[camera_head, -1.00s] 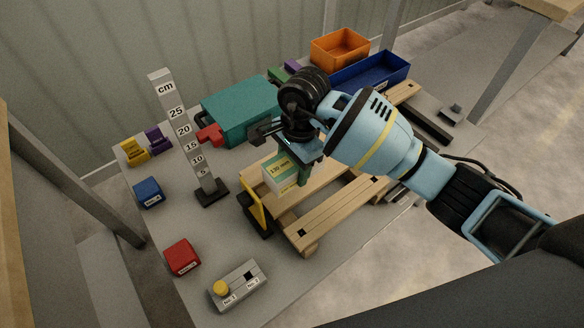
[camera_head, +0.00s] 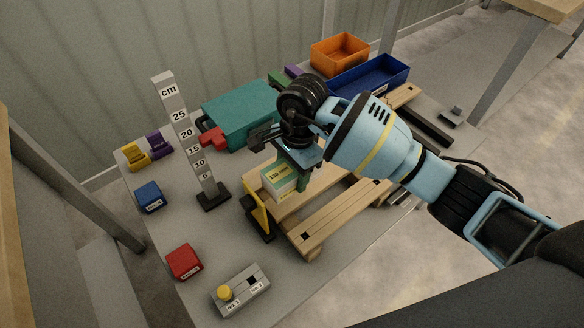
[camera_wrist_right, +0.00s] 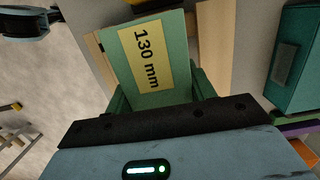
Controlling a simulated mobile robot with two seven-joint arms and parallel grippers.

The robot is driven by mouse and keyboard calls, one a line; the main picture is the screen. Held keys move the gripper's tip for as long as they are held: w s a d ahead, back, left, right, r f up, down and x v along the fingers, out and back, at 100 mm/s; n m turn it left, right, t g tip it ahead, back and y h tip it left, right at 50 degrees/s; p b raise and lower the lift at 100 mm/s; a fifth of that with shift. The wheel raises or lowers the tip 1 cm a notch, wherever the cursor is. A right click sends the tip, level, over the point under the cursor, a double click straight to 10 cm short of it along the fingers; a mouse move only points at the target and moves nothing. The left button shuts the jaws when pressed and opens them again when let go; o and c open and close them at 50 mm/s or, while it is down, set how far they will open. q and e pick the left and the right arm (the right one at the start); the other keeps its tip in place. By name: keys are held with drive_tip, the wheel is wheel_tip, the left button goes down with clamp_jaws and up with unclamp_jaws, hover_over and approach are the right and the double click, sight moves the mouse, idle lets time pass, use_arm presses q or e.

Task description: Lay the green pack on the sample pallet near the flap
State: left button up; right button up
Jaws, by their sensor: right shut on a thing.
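My right gripper (camera_head: 304,172) points down and is shut on the pack. The wooden sample pallet (camera_head: 322,227) lies under and beside the pack. I cannot tell whether the pack touches its boards. The yellow flap (camera_head: 257,208) stands on a black base at the pallet's near left edge, just in front of the pack.
A "cm" height post (camera_head: 188,135) stands left of the pallet. A teal box (camera_head: 238,108) and red part (camera_head: 214,138) lie behind. Blue (camera_head: 150,197) and red (camera_head: 184,261) blocks and a grey switch box (camera_head: 241,291) sit left and front. Orange (camera_head: 340,52) and blue (camera_head: 370,78) bins stand behind.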

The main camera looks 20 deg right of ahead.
sight(291, 198)
drive_tip(key=shift+f+b, duration=1.1)
drive_tip(key=shift+f, duration=0.75)
drive_tip(key=shift+f+b, duration=0.3)
drive_tip(key=shift+f, duration=0.25)
drive_tip(key=shift+f+b, duration=0.65)
drive_tip(key=shift+f, duration=0.45)
drive_tip(key=o, duration=1.2)
drive_tip(key=shift+c, duration=0.2)
drive_tip(key=shift+o, duration=0.6)
